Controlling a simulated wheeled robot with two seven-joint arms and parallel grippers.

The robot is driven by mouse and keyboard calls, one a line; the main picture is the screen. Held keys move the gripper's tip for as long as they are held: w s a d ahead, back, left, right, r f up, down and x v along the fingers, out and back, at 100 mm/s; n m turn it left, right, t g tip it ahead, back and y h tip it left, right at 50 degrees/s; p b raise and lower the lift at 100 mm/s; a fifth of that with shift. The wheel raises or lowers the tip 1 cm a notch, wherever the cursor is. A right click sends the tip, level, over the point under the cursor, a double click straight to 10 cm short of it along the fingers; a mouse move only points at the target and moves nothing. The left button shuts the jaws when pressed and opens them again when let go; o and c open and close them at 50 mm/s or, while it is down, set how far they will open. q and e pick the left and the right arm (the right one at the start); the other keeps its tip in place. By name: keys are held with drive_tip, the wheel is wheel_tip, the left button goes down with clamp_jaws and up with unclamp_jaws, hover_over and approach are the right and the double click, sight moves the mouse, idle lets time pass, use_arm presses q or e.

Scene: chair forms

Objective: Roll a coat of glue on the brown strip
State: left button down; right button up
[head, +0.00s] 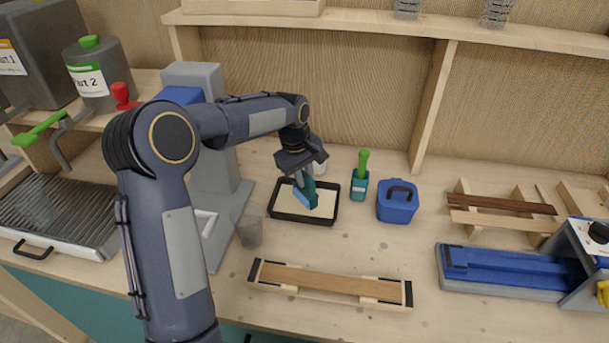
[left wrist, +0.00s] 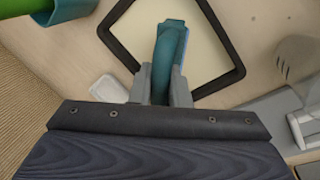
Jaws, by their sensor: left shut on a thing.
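My left gripper (head: 303,175) is shut on a teal-handled tool with a blue head, the glue roller (head: 306,193). The roller is over the black tray (head: 275,213) of cream glue (head: 322,203); I cannot tell whether it touches the glue. In the left wrist view the gripper (left wrist: 165,88) grips the teal handle (left wrist: 168,45), and the tray's black rim (left wrist: 117,43) surrounds the glue. A brown strip (head: 325,281) lies in a pale wooden holder with black corners (head: 382,299), in front of the tray. A darker brown strip (head: 500,203) lies on a rack at right.
A blue clamp bed (head: 505,268) is at right. Bench between tray and holder is clear.

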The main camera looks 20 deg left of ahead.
use_arm(q)
drive_tip(key=shift+r+p, duration=2.5)
drive_tip(key=shift+r, duration=0.95)
